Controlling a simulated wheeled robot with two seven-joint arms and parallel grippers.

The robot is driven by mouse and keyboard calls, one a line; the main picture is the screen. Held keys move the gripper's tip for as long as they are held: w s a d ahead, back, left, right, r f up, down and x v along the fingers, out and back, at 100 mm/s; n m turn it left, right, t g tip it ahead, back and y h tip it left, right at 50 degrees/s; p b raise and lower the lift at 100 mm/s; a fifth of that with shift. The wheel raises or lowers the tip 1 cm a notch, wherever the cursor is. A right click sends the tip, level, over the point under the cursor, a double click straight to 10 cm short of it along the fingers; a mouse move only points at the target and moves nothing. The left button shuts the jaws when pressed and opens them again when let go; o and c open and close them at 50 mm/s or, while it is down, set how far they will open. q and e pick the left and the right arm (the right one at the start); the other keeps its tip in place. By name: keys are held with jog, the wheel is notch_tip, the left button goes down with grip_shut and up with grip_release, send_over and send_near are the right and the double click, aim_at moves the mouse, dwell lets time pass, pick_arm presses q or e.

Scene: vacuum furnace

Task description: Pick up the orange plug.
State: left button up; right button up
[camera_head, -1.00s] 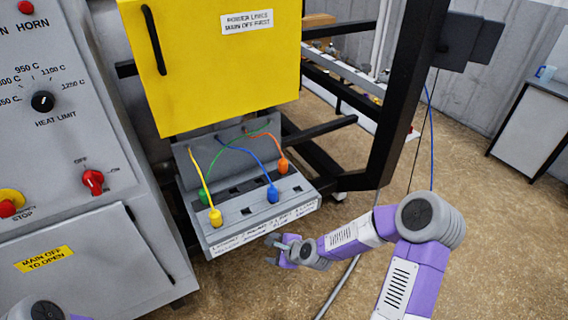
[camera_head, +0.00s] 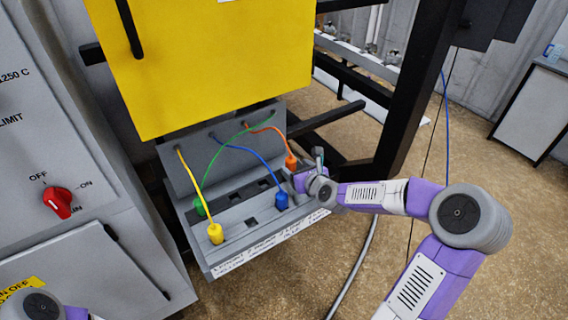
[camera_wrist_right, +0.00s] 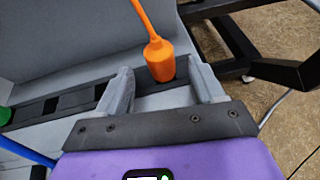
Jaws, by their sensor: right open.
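The orange plug (camera_head: 291,162) stands upright at the right end of the grey socket panel (camera_head: 215,257), its orange cable running up behind it. My right gripper (camera_head: 306,167) is beside it on the right. In the right wrist view the orange plug (camera_wrist_right: 160,60) lies ahead, between the lines of the two open fingers of my right gripper (camera_wrist_right: 160,88) and nearer the right finger. Nothing is held, and I cannot tell whether a finger touches the plug. Of my left arm only a piece shows at the lower left; its gripper is out of view.
A blue plug (camera_head: 282,201), a yellow plug (camera_head: 215,234) and a green plug (camera_head: 199,207) stand on the same panel, with cables arching behind. The yellow cabinet (camera_head: 200,70) overhangs the panel. A black frame post (camera_head: 405,90) rises at the right.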

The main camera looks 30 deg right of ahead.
aim_at(288, 161)
jog(key=shift+w+f, duration=0.2)
jog(key=shift+w, duration=0.25)
jog(key=shift+w+f+b, duration=0.15)
jog(key=shift+w+b, duration=0.15)
jog(key=shift+w, duration=0.05)
jog(key=shift+b+x, duration=0.65)
jog(key=shift+x, duration=1.85)
jog(key=c, duration=1.1)
jog(key=shift+o, duration=0.2)
jog(key=shift+d, duration=0.1)
